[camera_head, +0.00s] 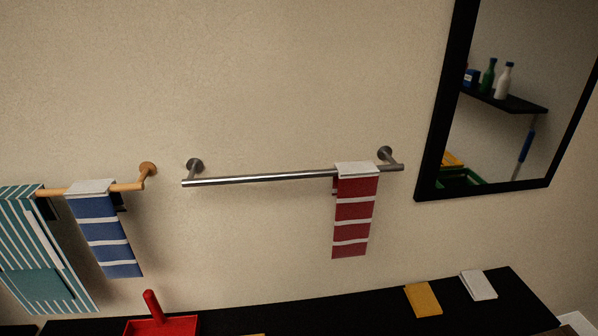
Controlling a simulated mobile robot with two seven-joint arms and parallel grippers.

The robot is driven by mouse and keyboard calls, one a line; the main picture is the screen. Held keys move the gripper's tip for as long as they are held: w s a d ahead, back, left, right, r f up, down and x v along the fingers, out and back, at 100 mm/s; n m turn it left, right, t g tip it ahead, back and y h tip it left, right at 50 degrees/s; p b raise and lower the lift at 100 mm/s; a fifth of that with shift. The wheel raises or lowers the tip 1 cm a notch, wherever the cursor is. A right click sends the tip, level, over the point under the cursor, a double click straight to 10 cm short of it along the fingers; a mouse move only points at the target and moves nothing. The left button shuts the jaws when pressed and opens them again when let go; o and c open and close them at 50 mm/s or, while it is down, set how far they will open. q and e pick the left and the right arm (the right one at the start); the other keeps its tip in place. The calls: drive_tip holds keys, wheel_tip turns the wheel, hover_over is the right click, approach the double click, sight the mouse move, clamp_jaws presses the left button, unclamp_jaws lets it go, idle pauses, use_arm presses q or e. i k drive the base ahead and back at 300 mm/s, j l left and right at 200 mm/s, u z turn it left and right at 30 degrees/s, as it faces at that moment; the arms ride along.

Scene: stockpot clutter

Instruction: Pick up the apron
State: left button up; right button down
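A teal cloth with white stripes and a plain pocket-like patch, which looks like the apron (22,243), hangs over a wooden rail (130,186) at the left in the head view. Its left side is cut off by the picture edge. A blue cloth with white bands (105,235) hangs on the same rail, just right of it. Neither of my grippers shows in the head view.
A metal rail (260,179) holds a red-and-white striped cloth (354,215). A black-framed mirror (433,140) hangs at right. Below, a dark surface (330,315) holds a red dustpan-like object (165,325), a yellow item (423,299) and a white item (478,285).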

sight(36, 270)
drive_tip(key=u, duration=1.6)
drive_tip(key=i+j, duration=0.15)
drive_tip(key=i, duration=0.15)
